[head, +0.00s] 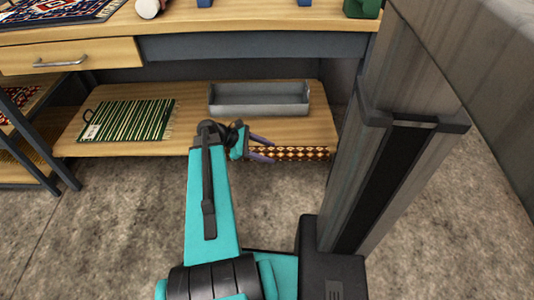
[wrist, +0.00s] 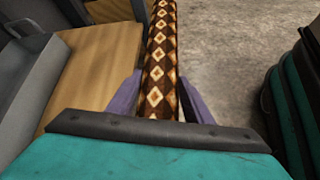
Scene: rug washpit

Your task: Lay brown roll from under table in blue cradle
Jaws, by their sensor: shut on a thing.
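The brown roll (head: 303,154) has a diamond pattern in cream and orange. It is in my gripper (head: 262,149) at the front edge of the lower shelf (head: 190,148) under the table. In the wrist view the roll (wrist: 162,50) runs away from me between the two purple fingers of my gripper (wrist: 160,98), which are shut on it. Its near end is hidden behind my gripper body. Blue feet (head: 205,3) show at the top edge on the tabletop (head: 250,20); I cannot tell whether they belong to the blue cradle.
A grey tray (head: 258,108) and a green striped rug (head: 125,119) lie on the lower shelf. A drawer (head: 70,58) and a dark rail (head: 250,46) sit under the tabletop. A green object (head: 362,8) stands at the tabletop's right. Bare floor (head: 120,230) lies in front.

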